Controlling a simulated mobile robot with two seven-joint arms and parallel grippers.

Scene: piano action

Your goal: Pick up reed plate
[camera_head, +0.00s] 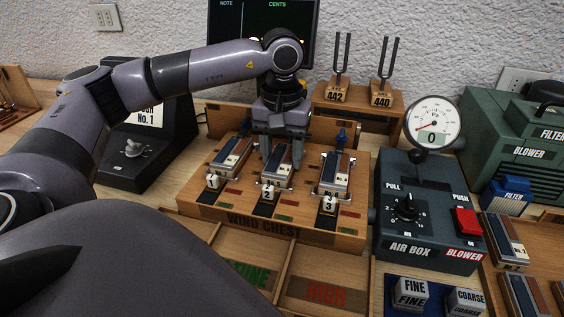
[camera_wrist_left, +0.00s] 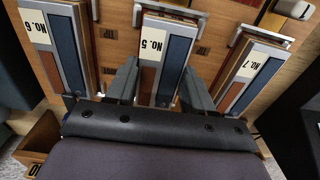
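Three reed plates lie in clamps on the wooden wind chest (camera_head: 350,236). The left one (camera_head: 230,158) is behind marker 1. The middle plate (camera_head: 276,172) is behind marker 2, and the right one (camera_head: 337,172) is behind marker 3. My left gripper (camera_head: 280,152) points down over the middle plate. In the left wrist view, its fingers (camera_wrist_left: 158,88) stand on either side of plate No. 5 (camera_wrist_left: 166,55). I cannot tell whether they press on it. Plates No. 6 (camera_wrist_left: 56,45) and No. 7 (camera_wrist_left: 248,75) lie on either side. My right gripper is not seen.
The air box (camera_head: 425,205) with its dial gauge stands right of the wind chest. Tuning forks (camera_head: 340,62) stand on a rack behind. Shallow wooden trays (camera_head: 325,295) lie in front. More plates (camera_head: 508,243) lie at the far right. A dark device (camera_head: 140,155) stands left.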

